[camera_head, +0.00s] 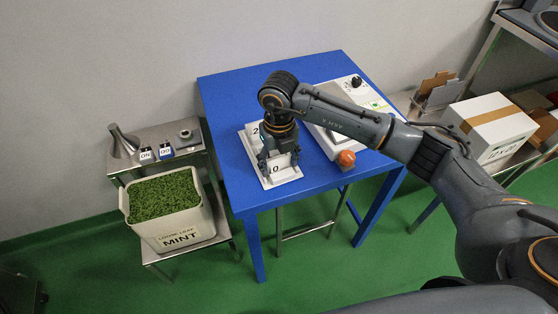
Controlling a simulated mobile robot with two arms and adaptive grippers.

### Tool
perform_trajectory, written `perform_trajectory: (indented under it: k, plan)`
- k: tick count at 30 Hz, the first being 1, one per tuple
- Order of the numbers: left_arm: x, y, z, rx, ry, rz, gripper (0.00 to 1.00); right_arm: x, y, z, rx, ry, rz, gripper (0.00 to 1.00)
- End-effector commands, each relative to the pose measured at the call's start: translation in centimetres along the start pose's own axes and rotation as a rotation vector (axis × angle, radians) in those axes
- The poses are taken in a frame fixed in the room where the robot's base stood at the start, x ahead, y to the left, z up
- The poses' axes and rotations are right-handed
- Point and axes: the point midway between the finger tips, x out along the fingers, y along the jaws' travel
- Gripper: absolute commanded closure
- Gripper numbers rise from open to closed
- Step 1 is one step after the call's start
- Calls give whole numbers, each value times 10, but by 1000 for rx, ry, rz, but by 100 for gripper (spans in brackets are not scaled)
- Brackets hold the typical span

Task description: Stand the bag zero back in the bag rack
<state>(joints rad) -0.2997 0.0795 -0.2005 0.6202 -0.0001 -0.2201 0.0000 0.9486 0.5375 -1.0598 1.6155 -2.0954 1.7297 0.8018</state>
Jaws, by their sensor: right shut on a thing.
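The bag zero (274,168) is a small white bag marked "0". It is at the near end of the white bag rack (246,144) on the blue table. My right gripper (277,161) points down from above and is shut on this bag. The gripper hides much of the bag and the middle of the rack, so I cannot tell whether the bag's foot is seated. Another white piece marked "2" shows at the rack's far end, behind the gripper. My left gripper is not in view.
A steel side table (150,138) and a mint tub (167,206) are left. A carton (490,124) is right. The blue table's front left is clear.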

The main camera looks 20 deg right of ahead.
Motion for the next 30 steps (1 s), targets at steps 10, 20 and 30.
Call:
perform_trajectory:
  k: [10, 20, 30]
  plan:
    - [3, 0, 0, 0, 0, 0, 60, 3, 0, 0, 0, 0, 0, 14]
    - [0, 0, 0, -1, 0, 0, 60, -4, 0, 0, 0, -1, 0, 14]
    - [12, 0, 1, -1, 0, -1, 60, -71, 0, 1, 0, -6, 0, 14]
